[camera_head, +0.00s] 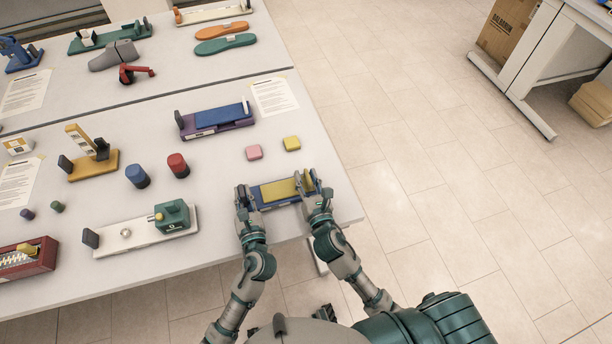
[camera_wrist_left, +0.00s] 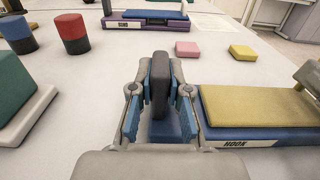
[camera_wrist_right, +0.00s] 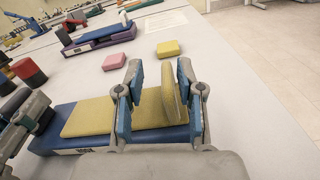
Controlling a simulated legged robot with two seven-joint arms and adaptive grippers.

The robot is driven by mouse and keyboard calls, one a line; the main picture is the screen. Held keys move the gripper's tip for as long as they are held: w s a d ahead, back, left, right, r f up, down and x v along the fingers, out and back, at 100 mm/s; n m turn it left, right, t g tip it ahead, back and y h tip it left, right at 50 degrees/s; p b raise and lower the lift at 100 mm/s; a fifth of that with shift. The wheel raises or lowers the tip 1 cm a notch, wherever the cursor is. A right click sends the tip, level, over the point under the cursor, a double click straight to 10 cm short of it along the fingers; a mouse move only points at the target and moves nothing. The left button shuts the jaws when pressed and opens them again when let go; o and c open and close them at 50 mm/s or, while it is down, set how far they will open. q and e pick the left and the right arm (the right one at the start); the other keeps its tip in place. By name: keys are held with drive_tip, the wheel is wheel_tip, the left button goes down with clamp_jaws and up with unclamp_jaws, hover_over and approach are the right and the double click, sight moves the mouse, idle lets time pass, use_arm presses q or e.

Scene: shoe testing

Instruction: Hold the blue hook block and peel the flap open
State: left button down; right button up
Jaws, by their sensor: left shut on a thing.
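The blue hook block (camera_head: 282,204) lies near the table's front edge with a flat yellow flap (camera_head: 279,191) along its top. The HOOK label shows on its side in the left wrist view (camera_wrist_left: 262,134). My left gripper (camera_head: 244,191) is shut on the dark upright post (camera_wrist_left: 160,88) at the block's left end. My right gripper (camera_wrist_right: 158,85) is open at the block's right end. The flap's upright yellow tab (camera_wrist_right: 170,97) stands between its fingers, closer to the right finger, with a gap on the left.
A pink block (camera_head: 254,152) and a yellow block (camera_head: 291,144) lie just beyond. A white-based device with a green housing (camera_head: 172,217) is to the left. The table's right edge is close to my right gripper.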

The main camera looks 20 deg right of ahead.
drive_tip(key=shift+w, duration=0.3)
use_arm(q)
drive_tip(key=shift+d, duration=0.2)
use_arm(e)
drive_tip(key=shift+d, duration=0.1)
clamp_jaws()
use_arm(q)
drive_tip(key=shift+s+d, duration=0.1)
